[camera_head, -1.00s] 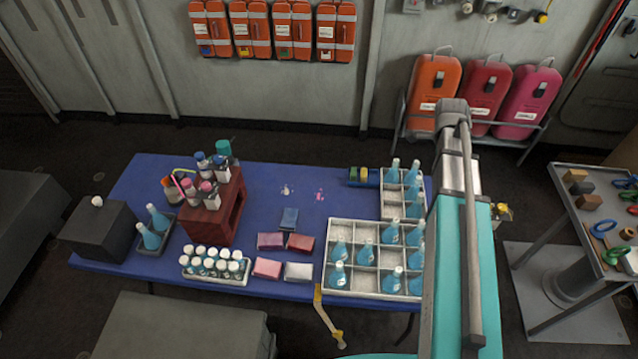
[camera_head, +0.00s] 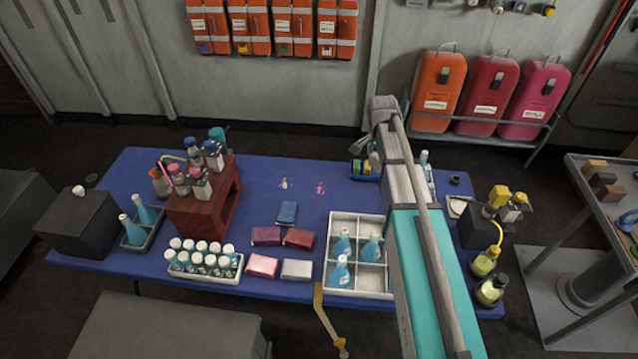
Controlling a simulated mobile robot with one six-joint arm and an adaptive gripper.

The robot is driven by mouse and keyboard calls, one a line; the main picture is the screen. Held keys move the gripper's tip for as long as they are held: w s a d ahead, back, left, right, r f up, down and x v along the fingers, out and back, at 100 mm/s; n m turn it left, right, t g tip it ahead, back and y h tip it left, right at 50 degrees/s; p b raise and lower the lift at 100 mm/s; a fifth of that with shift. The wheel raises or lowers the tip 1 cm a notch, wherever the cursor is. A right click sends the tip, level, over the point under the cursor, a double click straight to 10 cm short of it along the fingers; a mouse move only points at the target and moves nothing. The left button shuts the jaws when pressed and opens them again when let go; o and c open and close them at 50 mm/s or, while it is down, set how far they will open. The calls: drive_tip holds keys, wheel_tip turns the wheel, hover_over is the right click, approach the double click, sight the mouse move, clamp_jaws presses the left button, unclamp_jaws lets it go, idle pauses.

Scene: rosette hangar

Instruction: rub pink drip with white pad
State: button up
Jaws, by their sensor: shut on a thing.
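The pink drip (camera_head: 320,188) is a small splotch on the blue table, right of a pale splotch (camera_head: 284,184). A whitish pad (camera_head: 297,269) lies flat near the table's front edge, beside a pink pad (camera_head: 262,265). I cannot tell whether it is the task's white pad. My arm reaches over the right part of the table and covers most of its own far end. A small grey part by the arm's end, above the back tray, may belong to my gripper. The fingertips and anything between them are hidden.
A red rack (camera_head: 211,212) of bottles is at left. A small blue tray (camera_head: 362,178) with sponges stands at the back. Table around the drip is clear.

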drive_tip(key=w+a+f+n+b, duration=0.1)
drive_tip(key=a+f+n+b, duration=0.3)
drive_tip(key=a, duration=0.5)
drive_tip(key=w+a+f+n+y+b, duration=0.1)
drive_tip(key=a+f+n+b, duration=0.4)
drive_tip(key=a+f, duration=0.2)
drive_tip(key=a, duration=0.2)
drive_tip(key=shift+w+a+t+b, duration=0.3)
drive_tip(key=shift+w+b, duration=0.05)
drive_tip(key=shift+b, duration=0.05)
drive_tip(key=shift+f, duration=0.1)
